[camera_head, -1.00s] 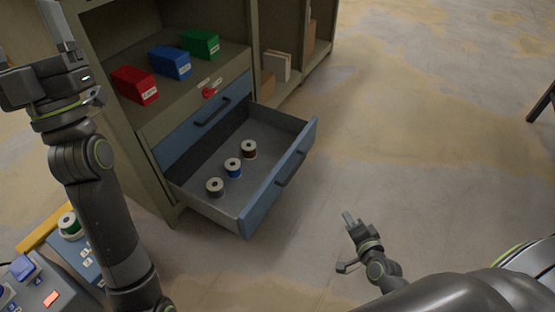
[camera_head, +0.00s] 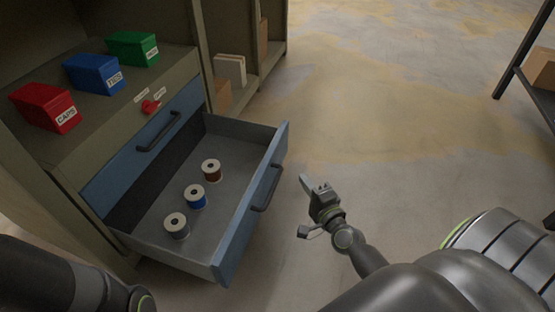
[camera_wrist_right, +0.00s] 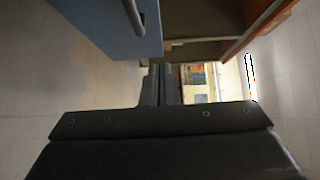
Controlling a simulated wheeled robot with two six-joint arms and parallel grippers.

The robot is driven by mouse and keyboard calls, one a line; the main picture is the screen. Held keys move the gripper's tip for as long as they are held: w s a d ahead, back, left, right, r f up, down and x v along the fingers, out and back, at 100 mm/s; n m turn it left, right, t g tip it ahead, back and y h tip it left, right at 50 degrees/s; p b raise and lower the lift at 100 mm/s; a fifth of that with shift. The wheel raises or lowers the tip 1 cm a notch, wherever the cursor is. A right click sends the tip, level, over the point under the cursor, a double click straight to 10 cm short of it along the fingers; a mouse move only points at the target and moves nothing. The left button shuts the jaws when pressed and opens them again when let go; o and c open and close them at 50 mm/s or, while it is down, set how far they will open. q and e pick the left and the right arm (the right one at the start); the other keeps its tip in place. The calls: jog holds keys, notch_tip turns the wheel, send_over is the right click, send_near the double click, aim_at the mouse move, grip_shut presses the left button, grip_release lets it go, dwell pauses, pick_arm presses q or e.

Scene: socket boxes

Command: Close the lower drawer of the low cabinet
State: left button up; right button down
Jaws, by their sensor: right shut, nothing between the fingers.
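The lower drawer (camera_head: 228,240) of the low cabinet stands pulled out, with a blue front and a dark bar handle (camera_head: 266,188). Three spools (camera_head: 196,196), grey, blue and brown, stand in a row inside it. The upper blue drawer (camera_head: 148,142) is shut. My right gripper (camera_head: 306,184) is shut and empty, to the right of the drawer front and apart from it. In the right wrist view the shut fingers (camera_wrist_right: 159,85) point ahead, with a blue panel (camera_wrist_right: 100,25) at the upper left. My left gripper is out of view.
Red (camera_head: 46,106), blue (camera_head: 92,73) and green (camera_head: 132,48) labelled boxes sit on the cabinet's shelf. A red knob (camera_head: 150,106) is above the upper drawer. The floor (camera_head: 390,130) right of the cabinet is clear up to a dark rack (camera_head: 520,75).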

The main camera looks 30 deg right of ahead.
send_near(273, 154)
jog(key=w+d, duration=0.3)
jog(key=d, duration=0.1)
jog(key=shift+w+a+f+p, duration=0.1)
jog(key=shift+w+a+p, duration=0.25)
jog(key=shift+w+a, duration=1.15)
jog(key=shift+w, duration=0.05)
jog(key=shift+w, duration=0.1)
